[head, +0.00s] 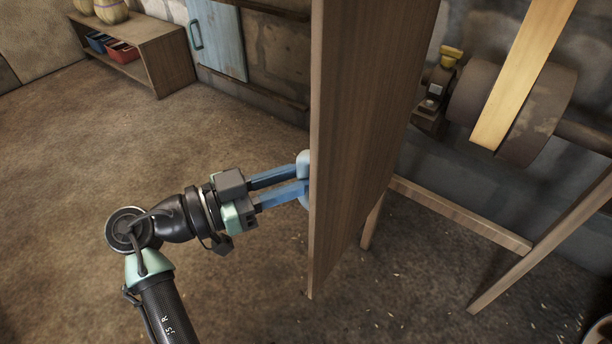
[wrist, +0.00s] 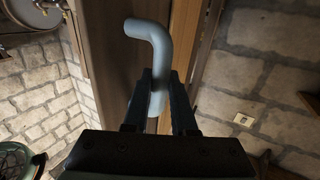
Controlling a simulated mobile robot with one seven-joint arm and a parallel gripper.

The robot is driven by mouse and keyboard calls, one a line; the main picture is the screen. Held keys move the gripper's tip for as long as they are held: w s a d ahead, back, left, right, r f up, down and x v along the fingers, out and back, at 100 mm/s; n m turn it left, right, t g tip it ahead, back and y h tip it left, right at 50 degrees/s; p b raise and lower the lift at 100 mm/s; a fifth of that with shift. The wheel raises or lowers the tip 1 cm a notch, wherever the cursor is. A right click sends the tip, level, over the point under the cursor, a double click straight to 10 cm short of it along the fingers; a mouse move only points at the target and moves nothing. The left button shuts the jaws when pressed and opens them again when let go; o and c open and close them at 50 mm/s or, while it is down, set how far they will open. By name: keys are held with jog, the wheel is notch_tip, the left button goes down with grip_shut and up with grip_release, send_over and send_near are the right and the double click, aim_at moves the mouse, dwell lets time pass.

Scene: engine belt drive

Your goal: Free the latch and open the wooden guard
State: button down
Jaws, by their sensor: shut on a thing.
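The wooden guard (head: 358,130) is a tall brown panel that stands swung out, its near edge towards me in the head view. The belt (head: 522,75) and pulley (head: 550,110) show uncovered to its right. A pale blue-grey bent handle (wrist: 150,32) is fixed to the guard's left face. It also shows partly in the head view (head: 303,163). My gripper (head: 298,180) is shut on this handle, with one finger on each side of it in the wrist view. I cannot make out a separate latch.
A wooden frame (head: 460,215) with legs stands behind and right of the guard. A low wooden shelf (head: 160,55) with blue and red bins stands at the back left. A pale blue cabinet (head: 218,38) hangs on the back wall. The floor left of the guard is clear.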

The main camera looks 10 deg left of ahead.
jog(key=shift+d, duration=0.15)
jog(key=c, duration=0.7)
grip_release()
jog(key=shift+c, duration=0.2)
jog(key=p+v, duration=0.3)
jog(key=v, duration=1)
